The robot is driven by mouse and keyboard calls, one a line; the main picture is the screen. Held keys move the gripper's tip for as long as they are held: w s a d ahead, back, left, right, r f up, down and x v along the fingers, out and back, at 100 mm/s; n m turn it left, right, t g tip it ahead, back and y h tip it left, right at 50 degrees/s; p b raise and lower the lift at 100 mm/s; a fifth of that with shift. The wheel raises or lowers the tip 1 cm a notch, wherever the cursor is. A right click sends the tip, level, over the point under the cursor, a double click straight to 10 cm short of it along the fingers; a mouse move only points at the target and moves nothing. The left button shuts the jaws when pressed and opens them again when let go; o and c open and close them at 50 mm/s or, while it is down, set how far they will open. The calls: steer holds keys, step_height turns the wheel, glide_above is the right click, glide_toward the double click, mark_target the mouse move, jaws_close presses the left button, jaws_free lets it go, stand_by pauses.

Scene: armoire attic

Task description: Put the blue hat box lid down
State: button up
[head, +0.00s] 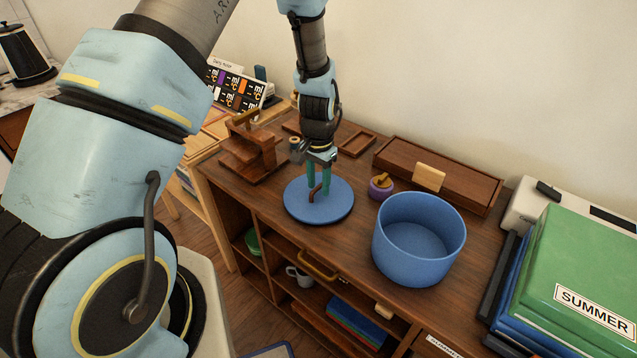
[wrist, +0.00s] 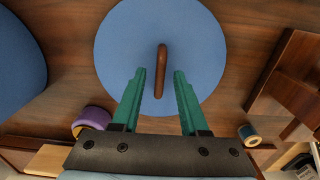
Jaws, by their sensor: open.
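The blue hat box lid (head: 330,208) is a flat round disc with a brown handle on top. It lies flat on the wooden cabinet top, left of the open blue hat box (head: 418,238). In the wrist view the lid (wrist: 125,45) fills the upper middle, with its handle (wrist: 160,70) upright in the picture. My gripper (head: 318,186) is over the lid, pointing down. Its green fingers (wrist: 160,78) are apart, one on each side of the handle, with gaps between them and it. The box's inside looks empty.
A wooden stand (head: 249,150) is left of my gripper. A green box (head: 575,270) is at the right.

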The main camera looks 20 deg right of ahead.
step_height(320, 180, up, 12)
steer(key=b, duration=0.3)
steer(key=w+a+r+n, duration=0.1)
steer(key=a+r+n, duration=0.1)
steer(key=a, duration=0.5)
steer(key=w+a+r+n, duration=0.1)
steer(key=a+r+n, duration=0.15)
steer(key=a, duration=0.45)
steer(key=s+a+r+n, duration=0.1)
steer(key=s+a+n, duration=0.2)
steer(key=a, duration=0.5)
steer(key=s+a+r+n+t, duration=0.1)
steer(key=s+a+n, duration=0.2)
steer(key=a, duration=0.5)
steer(key=shift+r+t, duration=0.15)
steer(key=shift+t, duration=0.15)
steer(key=shift+a+n, duration=0.1)
steer(key=shift+n, duration=0.15)
